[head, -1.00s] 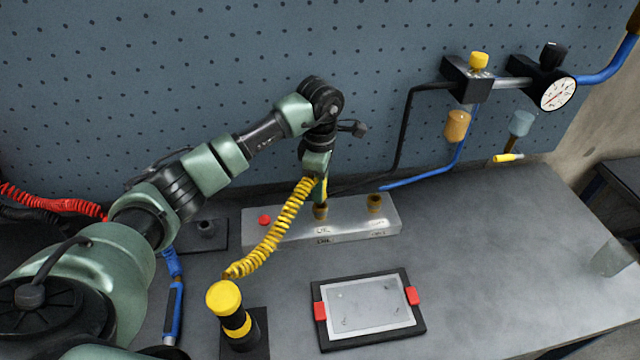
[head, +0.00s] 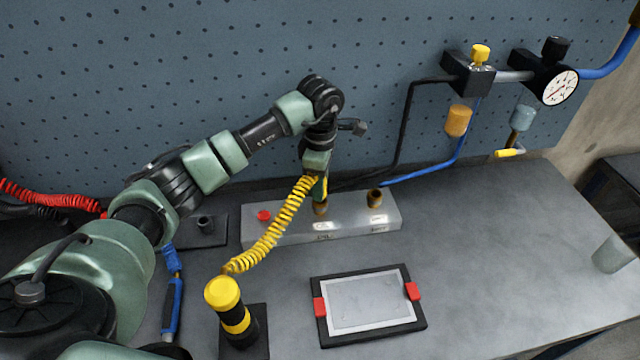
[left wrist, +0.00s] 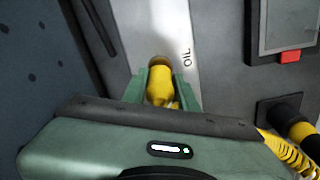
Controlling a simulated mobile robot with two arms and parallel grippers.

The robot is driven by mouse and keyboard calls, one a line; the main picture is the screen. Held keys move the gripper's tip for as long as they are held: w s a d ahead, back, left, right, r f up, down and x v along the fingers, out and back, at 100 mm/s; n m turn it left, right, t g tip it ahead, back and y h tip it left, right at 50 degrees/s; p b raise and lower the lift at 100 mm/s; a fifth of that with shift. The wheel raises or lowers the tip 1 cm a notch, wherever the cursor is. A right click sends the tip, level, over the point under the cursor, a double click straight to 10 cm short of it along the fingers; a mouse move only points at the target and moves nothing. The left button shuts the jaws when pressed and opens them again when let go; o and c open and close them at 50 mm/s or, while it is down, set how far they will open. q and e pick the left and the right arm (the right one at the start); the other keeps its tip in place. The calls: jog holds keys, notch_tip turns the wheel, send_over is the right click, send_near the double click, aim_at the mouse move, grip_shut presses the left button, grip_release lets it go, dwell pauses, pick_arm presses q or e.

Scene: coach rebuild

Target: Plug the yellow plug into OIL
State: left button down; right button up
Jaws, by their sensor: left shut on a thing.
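The yellow plug (left wrist: 160,86) is between the green fingers of my left gripper (left wrist: 161,92), which are shut on it. Its coiled yellow cord (head: 272,232) runs down to a black and yellow post. The plug's front end meets the brass OIL socket (head: 320,209) on the pale block (head: 290,235); the socket's rim (left wrist: 159,62) shows just beyond the plug in the left wrist view, beside the word OIL. I cannot tell how deep the plug sits. In the head view my left gripper (head: 318,185) points down over this socket. My right gripper is not in view.
A second brass socket (head: 375,198) and a red button (head: 264,216) are on the block. The black and yellow post (head: 234,315) and a framed tray (head: 318,328) stand in front. A blue-handled tool (head: 172,305) lies left. The bench's right side is mostly clear.

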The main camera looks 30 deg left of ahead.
pick_arm(q)
jog(key=shift+f+b, duration=0.7)
jog(key=shift+f, duration=0.15)
jog(key=shift+w, duration=0.1)
jog(key=c, duration=1)
grip_release()
jog(key=shift+c, duration=0.2)
notch_tip(320, 180, up, 7)
jog(key=shift+b, duration=1.1)
jog(key=shift+r, duration=0.45)
